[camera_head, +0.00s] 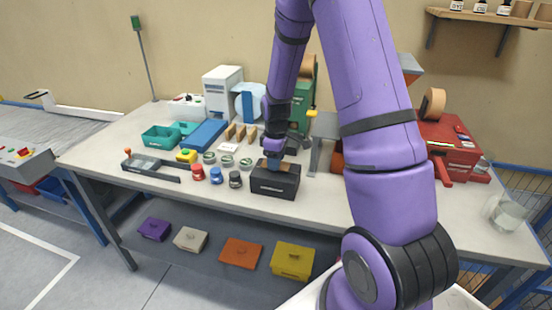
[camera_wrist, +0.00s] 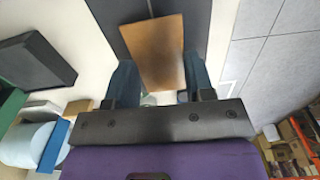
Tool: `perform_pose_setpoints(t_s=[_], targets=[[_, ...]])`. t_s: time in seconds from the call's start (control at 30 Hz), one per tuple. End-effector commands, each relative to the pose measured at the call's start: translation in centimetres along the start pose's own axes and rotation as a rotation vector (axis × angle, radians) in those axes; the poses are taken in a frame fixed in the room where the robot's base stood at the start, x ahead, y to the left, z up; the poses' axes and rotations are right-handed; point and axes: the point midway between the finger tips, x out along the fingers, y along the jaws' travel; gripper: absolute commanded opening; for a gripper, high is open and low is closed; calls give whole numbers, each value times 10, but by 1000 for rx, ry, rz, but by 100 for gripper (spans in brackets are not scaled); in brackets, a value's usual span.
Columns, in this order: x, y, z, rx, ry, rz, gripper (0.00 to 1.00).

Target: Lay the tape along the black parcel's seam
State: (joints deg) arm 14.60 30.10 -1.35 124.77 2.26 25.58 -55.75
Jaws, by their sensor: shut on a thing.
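The black parcel (camera_head: 274,184) sits upright near the front edge of the workbench, at the middle of the head view. In the wrist view the dark top of the parcel (camera_wrist: 195,28) lies ahead of the fingers, with a thin seam line running along it. My gripper (camera_head: 277,160) points down just over the parcel. In the wrist view its two blue fingers (camera_wrist: 158,66) are shut on a brown strip of tape (camera_wrist: 156,45), which lies over the seam. I cannot tell whether the tape touches the parcel.
Red, blue and dark jars (camera_head: 216,176) stand close left of the parcel. Several brown pieces (camera_head: 240,133) stand behind them. A red machine (camera_head: 447,150) with a tape roll (camera_head: 432,105) is at the right, and a glass (camera_head: 507,214) stands near the right edge. Bare bench (camera_head: 325,205) lies right of the parcel.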

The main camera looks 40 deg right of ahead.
Motion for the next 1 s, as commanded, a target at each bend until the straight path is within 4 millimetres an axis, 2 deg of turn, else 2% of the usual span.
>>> perform_pose_setpoints(t_s=[1.0], targets=[[18, 0, 0, 0, 0, 0, 27]])
